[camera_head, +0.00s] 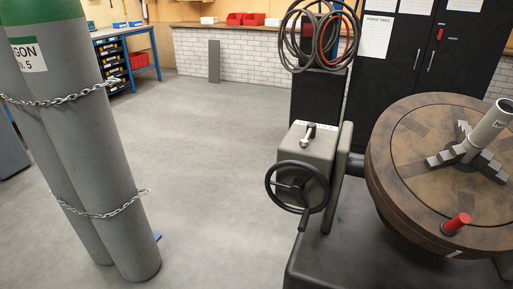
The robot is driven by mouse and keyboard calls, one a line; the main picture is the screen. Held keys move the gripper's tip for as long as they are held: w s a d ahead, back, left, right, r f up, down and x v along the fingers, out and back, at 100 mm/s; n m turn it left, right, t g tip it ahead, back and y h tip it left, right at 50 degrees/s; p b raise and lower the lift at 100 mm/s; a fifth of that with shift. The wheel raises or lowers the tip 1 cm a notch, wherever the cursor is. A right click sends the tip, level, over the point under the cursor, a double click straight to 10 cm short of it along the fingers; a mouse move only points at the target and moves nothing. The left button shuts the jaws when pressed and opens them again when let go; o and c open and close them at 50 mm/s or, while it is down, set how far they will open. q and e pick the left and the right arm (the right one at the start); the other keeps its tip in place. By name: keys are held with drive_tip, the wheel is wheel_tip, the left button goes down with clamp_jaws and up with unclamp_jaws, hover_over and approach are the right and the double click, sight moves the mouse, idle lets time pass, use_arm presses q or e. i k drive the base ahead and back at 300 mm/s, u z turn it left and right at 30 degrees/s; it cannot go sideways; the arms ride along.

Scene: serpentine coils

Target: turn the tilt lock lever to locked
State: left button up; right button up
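The tilt lock lever (309,133) is a small dark lever with a light metallic part. It sits on top of the grey gearbox (318,150) of the welding positioner. A pale label strip (314,126) lies beside it, too small to read. A black handwheel (297,187) is on the front of the gearbox. To the right is the round brown turntable (412,150) with a grey jaw chuck, an upright tilted pipe and a red-handled piece (456,224). Neither of my grippers shows in the head view.
Two chained grey gas cylinders (115,190) with a green top stand at left. Open grey floor (210,190) lies between them and the positioner. Coiled cables (320,35), a black cabinet (398,60) and a white brick wall (240,52) are behind.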

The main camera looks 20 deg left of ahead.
sight(311, 127)
drive_tip(key=u, duration=0.75)
drive_tip(key=k, duration=1)
drive_tip(key=u, duration=1.3)
drive_tip(key=i, duration=1.3)
drive_tip(key=z, duration=1.15)
drive_tip(key=i, duration=0.85)
drive_tip(key=z, duration=0.9)
